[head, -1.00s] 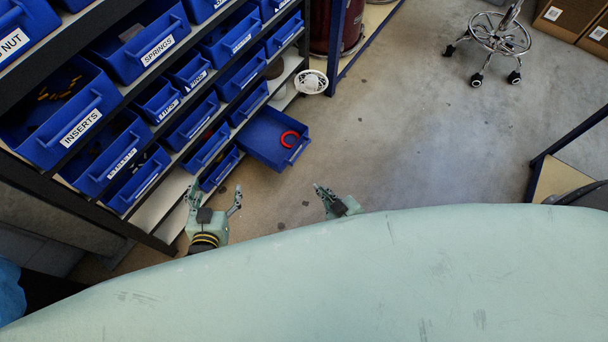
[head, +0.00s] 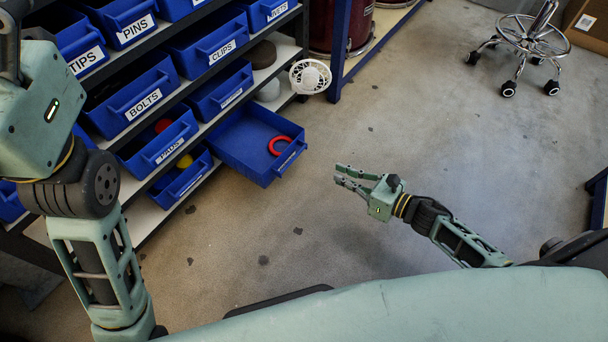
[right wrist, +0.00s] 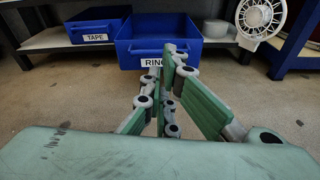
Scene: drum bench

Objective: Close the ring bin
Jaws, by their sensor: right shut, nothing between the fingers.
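The ring bin (head: 232,146) is a blue bin pulled well out from the lowest visible shelf level, with a red ring (head: 281,145) inside near its front. It also shows in the right wrist view (right wrist: 139,57), its label partly hidden behind my fingers. My right gripper (head: 340,174) is shut and empty, to the right of and nearer than the bin's front, apart from it. In the right wrist view my right gripper (right wrist: 170,58) points toward the bin front. My left arm (head: 92,265) stands at the left; its gripper is out of the picture.
A shelf rack with several blue bins, such as the bolts bin (head: 132,100), fills the left. The tape bin (right wrist: 97,28) sits beside the ring bin. A white fan (head: 310,76) is just behind it. A wheeled stool (head: 520,45) stands far right. The floor between is clear.

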